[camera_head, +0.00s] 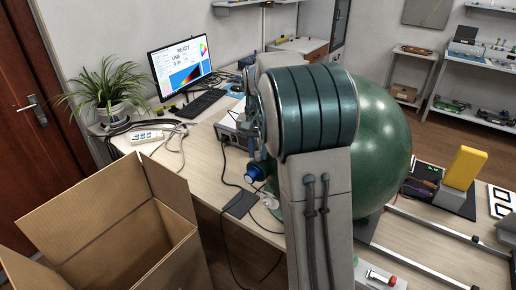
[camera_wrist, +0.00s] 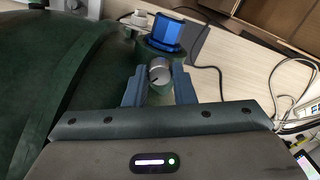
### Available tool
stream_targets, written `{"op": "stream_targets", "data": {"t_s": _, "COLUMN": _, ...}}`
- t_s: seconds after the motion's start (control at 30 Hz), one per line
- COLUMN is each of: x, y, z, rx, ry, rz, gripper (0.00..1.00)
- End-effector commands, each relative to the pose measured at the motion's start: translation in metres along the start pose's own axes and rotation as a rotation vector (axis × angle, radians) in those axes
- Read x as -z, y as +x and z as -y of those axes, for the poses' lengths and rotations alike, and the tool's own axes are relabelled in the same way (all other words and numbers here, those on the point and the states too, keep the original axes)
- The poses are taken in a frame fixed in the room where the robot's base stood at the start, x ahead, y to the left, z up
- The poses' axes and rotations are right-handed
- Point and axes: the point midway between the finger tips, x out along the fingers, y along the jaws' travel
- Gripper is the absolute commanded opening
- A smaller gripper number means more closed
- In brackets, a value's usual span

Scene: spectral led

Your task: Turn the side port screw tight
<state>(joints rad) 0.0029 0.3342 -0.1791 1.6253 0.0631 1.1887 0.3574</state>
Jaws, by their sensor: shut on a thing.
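In the wrist view, the side port screw (camera_wrist: 160,72) is a small silver knob between my two fingers. My gripper (camera_wrist: 160,86) is shut on it, one finger on each side. Just beyond it, a blue cylindrical part (camera_wrist: 178,36) sits on a green collar on the side of the large dark green sphere (camera_wrist: 70,75). In the head view, the sphere (camera_head: 378,145) stands on the table, partly behind my arm. The blue part (camera_head: 256,172) shows left of my arm. The screw and my fingertips are hidden there.
An open cardboard box (camera_head: 122,225) stands at the front left. A monitor (camera_head: 181,63), keyboard (camera_head: 201,103), plant (camera_head: 108,92) and power strip (camera_head: 146,136) are on the desk. Cables run near the blue part. A yellow block (camera_head: 464,168) and rails (camera_head: 425,233) lie right of the sphere.

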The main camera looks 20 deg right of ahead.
Motion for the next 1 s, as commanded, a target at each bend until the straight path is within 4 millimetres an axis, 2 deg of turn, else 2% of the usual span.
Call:
{"op": "stream_targets", "data": {"t_s": 0.43, "x": 0.0011, "y": -0.0020, "z": 0.0003, "rx": 0.003, "ry": 0.251, "rz": -0.005, "gripper": 0.00}}
{"op": "stream_targets", "data": {"t_s": 1.0, "x": 0.0011, "y": -0.0020, "z": 0.0003, "rx": 0.003, "ry": 0.297, "rz": -0.005, "gripper": 0.00}}
